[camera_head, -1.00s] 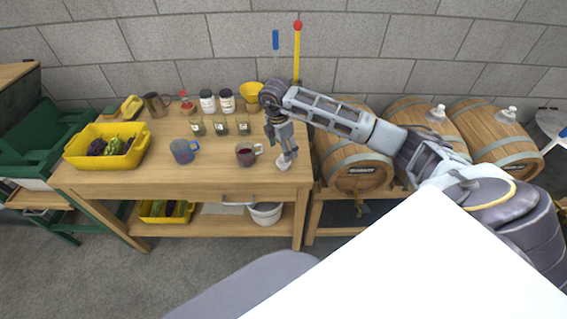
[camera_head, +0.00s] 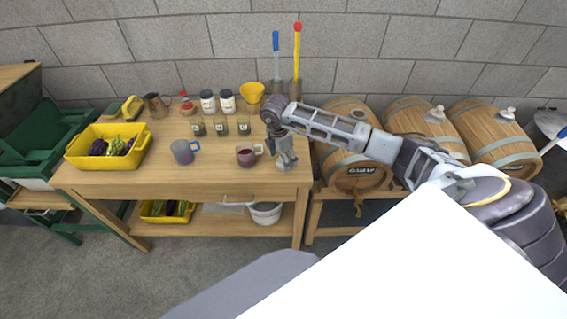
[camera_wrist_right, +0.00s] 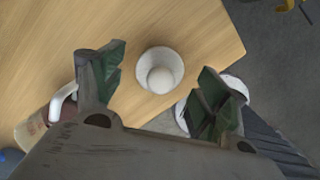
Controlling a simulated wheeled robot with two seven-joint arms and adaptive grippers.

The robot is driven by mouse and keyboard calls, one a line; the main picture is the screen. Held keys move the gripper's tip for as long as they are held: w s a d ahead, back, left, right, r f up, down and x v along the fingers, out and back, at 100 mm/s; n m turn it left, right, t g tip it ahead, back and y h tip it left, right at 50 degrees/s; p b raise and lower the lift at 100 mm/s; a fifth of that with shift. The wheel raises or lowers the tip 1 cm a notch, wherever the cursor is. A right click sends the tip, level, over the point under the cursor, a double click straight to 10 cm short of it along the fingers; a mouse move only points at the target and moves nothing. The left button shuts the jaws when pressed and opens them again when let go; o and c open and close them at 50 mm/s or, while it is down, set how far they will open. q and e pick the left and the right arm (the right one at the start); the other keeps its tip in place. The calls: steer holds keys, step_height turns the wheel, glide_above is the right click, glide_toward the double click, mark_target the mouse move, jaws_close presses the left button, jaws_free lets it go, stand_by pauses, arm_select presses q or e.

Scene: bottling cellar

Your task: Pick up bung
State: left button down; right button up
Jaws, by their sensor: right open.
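The bung (camera_wrist_right: 160,68), a white round piece with a pale knob on top, stands on the wooden table (camera_wrist_right: 190,25) near its edge in the right wrist view. My right gripper (camera_wrist_right: 163,82) is open, with its two green-padded fingers to the left and right of the bung and apart from it. In the head view my right gripper (camera_head: 286,160) points down over the table's right front corner and largely hides the bung. My left gripper is not in view.
A mug with dark red contents (camera_head: 245,158) stands just left of my right gripper. A blue-grey mug (camera_head: 183,152), small glasses (camera_head: 221,128) and a yellow crate of grapes (camera_head: 138,150) are further left. Barrels (camera_head: 357,170) stand to the right.

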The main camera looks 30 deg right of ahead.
step_height(320, 180, down, 2)
steer(key=shift+d+f, duration=0.1)
steer(key=shift+d, duration=0.05)
steer(key=c, duration=1.1)
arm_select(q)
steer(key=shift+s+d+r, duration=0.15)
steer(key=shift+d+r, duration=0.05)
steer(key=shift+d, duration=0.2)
arm_select(e)
step_height(320, 180, up, 8)
steer(key=shift+r+b, duration=0.25)
steer(key=shift+b, duration=0.15)
steer(key=shift+r, duration=0.65)
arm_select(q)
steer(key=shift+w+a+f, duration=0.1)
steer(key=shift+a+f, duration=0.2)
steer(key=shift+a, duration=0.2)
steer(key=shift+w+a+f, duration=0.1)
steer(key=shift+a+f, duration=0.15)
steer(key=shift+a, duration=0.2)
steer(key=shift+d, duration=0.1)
